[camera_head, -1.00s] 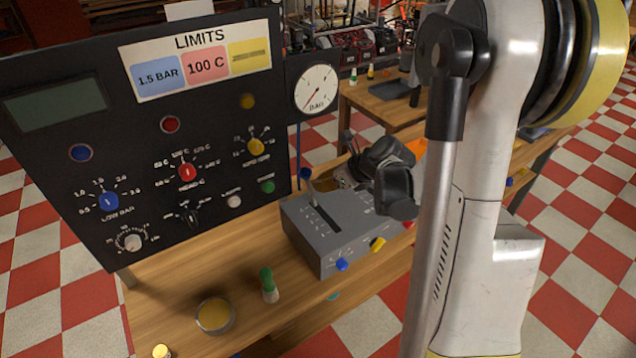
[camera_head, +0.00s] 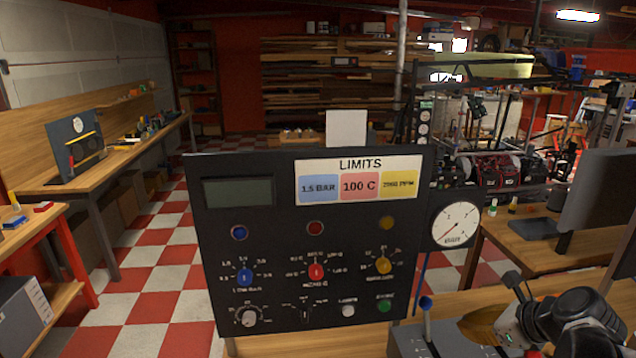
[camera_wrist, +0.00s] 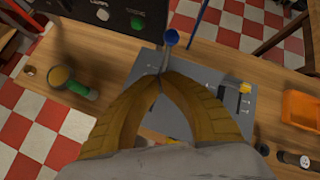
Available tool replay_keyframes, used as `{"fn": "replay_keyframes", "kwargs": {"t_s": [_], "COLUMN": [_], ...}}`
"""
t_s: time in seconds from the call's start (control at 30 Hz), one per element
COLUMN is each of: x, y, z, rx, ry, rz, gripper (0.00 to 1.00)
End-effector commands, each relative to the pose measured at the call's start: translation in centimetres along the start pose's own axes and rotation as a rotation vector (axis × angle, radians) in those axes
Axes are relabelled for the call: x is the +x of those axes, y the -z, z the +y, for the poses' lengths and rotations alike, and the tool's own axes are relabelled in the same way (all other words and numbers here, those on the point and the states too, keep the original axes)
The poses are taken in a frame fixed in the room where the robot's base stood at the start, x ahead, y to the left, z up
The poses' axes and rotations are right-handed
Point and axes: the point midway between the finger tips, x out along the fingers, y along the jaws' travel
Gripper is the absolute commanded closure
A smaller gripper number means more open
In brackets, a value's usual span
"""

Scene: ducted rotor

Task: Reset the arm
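My gripper (camera_wrist: 160,82) has two yellow-brown fingers that curve together until their tips meet in the wrist view. I see nothing held between them. It also shows at the lower right of the head view (camera_head: 466,323), partly cut off by the frame. A lever with a blue knob (camera_wrist: 172,38) stands on a grey control box (camera_wrist: 210,78), just beyond the fingertips in the wrist view. In the head view the lever's blue knob (camera_head: 427,302) is left of the gripper, with a gap between. Most of my arm is out of view.
A black control panel (camera_head: 215,290) with dials and a LIMITS label stands to the left of the gripper. A pressure gauge (camera_head: 456,224) is on its right side. A green-and-white cylinder (camera_wrist: 78,88) and an orange bin (camera_wrist: 301,108) sit on the wooden bench (camera_wrist: 130,60).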

Motion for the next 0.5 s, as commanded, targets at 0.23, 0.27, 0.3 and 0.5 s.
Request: {"fn": "replay_keyframes", "kwargs": {"t_s": [0.23,0.27,0.3,0.5], "x": [-1.4,-1.8,-2.3,-4.6], "y": [-3.4,-3.6,-3.7,-3.4], "z": [10.1,11.2,12.7,18.2], "rx": [-1.005,-1.145,-1.329,-2.138], "ry": [-0.08,-0.092,-0.11,-0.19], "rz": [0.148,0.163,0.18,0.242], "gripper": [1.0,1.0,1.0,1.0]}}
